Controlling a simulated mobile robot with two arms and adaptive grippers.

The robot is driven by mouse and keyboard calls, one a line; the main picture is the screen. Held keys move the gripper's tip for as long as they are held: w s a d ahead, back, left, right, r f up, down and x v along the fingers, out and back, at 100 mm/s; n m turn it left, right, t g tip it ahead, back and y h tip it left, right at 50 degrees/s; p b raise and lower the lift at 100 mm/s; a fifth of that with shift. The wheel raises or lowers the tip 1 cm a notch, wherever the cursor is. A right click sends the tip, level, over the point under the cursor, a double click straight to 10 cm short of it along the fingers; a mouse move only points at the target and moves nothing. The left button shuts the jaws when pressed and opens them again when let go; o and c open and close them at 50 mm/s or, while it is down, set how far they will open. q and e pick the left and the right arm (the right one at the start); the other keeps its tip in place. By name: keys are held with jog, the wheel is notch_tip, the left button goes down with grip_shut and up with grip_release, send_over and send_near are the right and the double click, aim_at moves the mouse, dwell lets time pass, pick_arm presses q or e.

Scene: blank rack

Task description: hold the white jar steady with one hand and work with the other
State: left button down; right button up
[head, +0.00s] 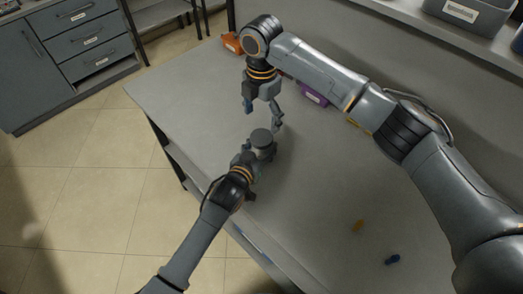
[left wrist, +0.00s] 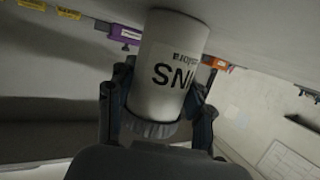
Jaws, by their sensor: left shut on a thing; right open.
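The white jar (head: 262,151) stands on the grey table in the head view, with a dark grey round top. In the left wrist view the jar (left wrist: 168,60) fills the middle, with dark lettering, partly cut off, that starts "SN", and a ridged grey band at its lower end. My left gripper (head: 257,160) is shut on the jar, with one finger on each side of it in the left wrist view (left wrist: 160,105). My right gripper (head: 263,115) is open and empty, pointing down just behind and above the jar, apart from it.
An orange bin (head: 232,43) and a purple bin (head: 312,97) stand along the back. The table's left part is clear.

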aim_at(261, 137)
notch_tip(261, 137, down, 7)
jog(key=shift+r, duration=0.1)
dwell(0.4)
jog(key=c, duration=1.2)
jog(key=m, duration=0.6)
jog(key=shift+s, duration=0.1)
jog(key=m, duration=1.8)
jog(key=shift+m, duration=0.3)
jog(key=o, duration=1.4)
jog(key=shift+c, duration=0.2)
